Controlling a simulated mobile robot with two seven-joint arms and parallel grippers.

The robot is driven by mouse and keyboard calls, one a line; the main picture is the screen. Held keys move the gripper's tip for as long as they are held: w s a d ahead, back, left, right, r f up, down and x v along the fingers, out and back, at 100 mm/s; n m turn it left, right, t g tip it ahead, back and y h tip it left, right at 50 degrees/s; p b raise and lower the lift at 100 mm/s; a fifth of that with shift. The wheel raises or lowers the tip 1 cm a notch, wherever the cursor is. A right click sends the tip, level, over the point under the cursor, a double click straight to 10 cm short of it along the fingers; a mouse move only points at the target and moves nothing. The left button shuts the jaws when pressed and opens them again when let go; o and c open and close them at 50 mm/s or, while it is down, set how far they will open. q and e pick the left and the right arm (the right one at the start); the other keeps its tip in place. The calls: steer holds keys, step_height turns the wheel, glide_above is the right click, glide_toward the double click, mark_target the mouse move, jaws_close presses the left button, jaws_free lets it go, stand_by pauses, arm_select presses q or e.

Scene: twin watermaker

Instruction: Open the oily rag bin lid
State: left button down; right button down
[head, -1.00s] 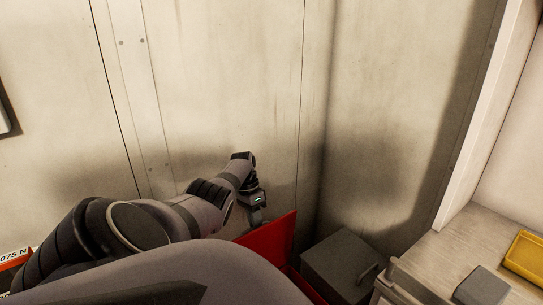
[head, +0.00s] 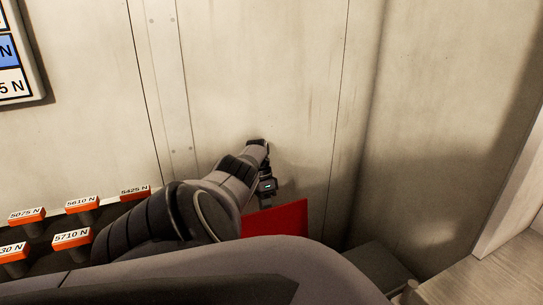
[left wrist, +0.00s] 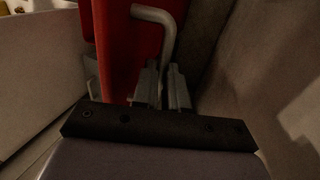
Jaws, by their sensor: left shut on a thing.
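The red lid of the oily rag bin (head: 285,218) stands tilted up near the wall in the head view, with its lower part hidden behind my arm. In the left wrist view the red lid (left wrist: 117,45) fills the upper middle, with a grey bent handle (left wrist: 168,32) on it. My left gripper (left wrist: 162,88) is shut on the handle. In the head view the left gripper (head: 267,190) is at the lid's upper left edge. The bin body is hidden behind my arm. My right gripper is not in view.
A dark grey box (head: 378,265) stands in the corner right of the lid. A light bench (head: 480,275) is at the lower right. Several orange force-labelled items (head: 83,203) stand at the left. A bare metal wall rises close behind the lid.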

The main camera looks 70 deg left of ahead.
arm_select(q)
steer(key=shift+s+a+f, duration=0.25)
steer(key=shift+a+f, duration=0.05)
steer(key=shift+f, duration=0.05)
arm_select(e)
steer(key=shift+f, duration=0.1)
arm_select(q)
steer(key=c, duration=1.5)
jaws_free()
steer(key=o, duration=0.3)
steer(key=shift+a+f, duration=0.2)
steer(key=shift+f, duration=0.05)
steer(key=shift+o, duration=0.2)
steer(key=shift+a+r, duration=0.1)
steer(key=shift+r, duration=0.05)
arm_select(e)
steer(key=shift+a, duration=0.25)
arm_select(q)
steer(key=shift+w+r, duration=0.1)
steer(key=shift+w, duration=0.05)
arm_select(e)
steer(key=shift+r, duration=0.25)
